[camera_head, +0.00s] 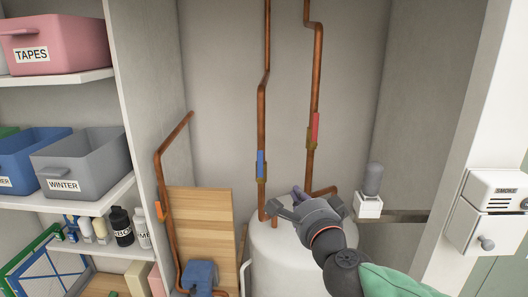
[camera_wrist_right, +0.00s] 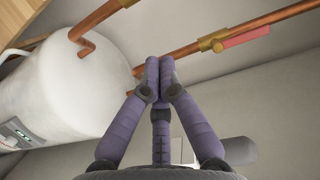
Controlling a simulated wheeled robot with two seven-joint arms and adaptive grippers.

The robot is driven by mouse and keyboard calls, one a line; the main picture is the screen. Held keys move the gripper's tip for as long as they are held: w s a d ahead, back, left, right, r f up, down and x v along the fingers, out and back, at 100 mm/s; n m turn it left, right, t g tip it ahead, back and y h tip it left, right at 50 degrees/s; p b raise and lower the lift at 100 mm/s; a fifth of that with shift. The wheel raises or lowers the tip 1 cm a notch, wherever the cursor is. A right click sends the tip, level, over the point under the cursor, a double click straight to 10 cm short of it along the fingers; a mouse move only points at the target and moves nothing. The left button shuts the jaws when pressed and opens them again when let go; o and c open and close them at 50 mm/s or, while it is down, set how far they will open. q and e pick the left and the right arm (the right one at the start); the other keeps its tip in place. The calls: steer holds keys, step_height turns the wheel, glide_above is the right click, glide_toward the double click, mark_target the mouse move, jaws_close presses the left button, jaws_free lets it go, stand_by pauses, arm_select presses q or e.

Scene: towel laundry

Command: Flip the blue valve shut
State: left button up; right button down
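The blue valve (camera_head: 261,165) is a blue handle on a brass body, on the left vertical copper pipe above the white tank. Its handle lies upright along the pipe. My right gripper (camera_head: 297,194) is over the tank top, below and right of the blue valve and apart from it. In the right wrist view its purple fingers (camera_wrist_right: 158,68) are together at the tips, with nothing seen between them. The blue valve does not show in that view. My left gripper is not in view.
A red-handled valve (camera_head: 315,127) is on the right pipe; it also shows in the wrist view (camera_wrist_right: 245,37). The white tank (camera_head: 270,262) stands below. An orange handle (camera_head: 160,211) is on a pipe at left. Shelves with bins (camera_head: 80,165) are left, a white box (camera_head: 490,200) right.

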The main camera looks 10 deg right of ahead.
mark_target(260, 167)
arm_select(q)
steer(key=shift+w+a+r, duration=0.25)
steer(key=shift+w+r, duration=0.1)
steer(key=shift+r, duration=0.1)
arm_select(e)
steer(key=r, duration=0.2)
steer(key=s+r+m, duration=0.1)
steer(key=shift+d+r+t, duration=0.15)
steer(key=shift+r+t, duration=0.15)
steer(key=shift+r, duration=0.05)
arm_select(q)
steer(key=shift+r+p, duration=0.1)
steer(key=shift+p, duration=0.3)
arm_select(e)
steer(key=w+a, duration=0.3)
steer(key=w, duration=0.8)
steer(key=shift+a, duration=0.25)
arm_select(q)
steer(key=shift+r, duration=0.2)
